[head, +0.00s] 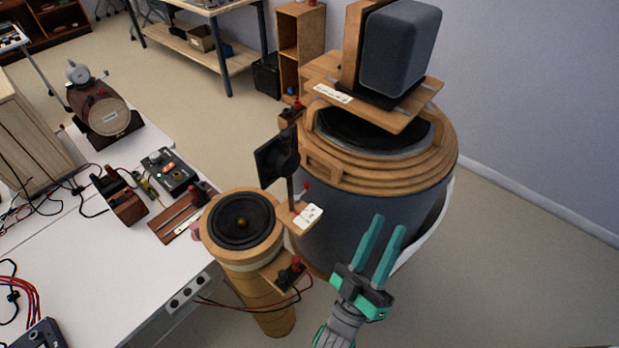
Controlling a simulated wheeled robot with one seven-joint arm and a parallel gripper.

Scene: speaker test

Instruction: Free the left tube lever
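On the left stands a narrow tan tube (264,298) with a black speaker cone (242,221) facing up in its wooden top ring. A small wooden bracket with red-and-black fittings (291,270) sticks out at its lower right. A second bracket with a white label (308,215) and a red knob sits at its upper right. A black square plate (273,160) stands upright behind the cone. I cannot tell which of these parts is the lever. My gripper (389,224) is open and empty, its teal fingers apart, right of the tube and in front of the large grey drum (345,222).
The drum has a wooden ring top and carries a grey box speaker (401,48) on a wooden stand. A white table (90,280) with wires and small devices fills the left. Thin wires run from the tube's lower bracket. Open floor lies at the right.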

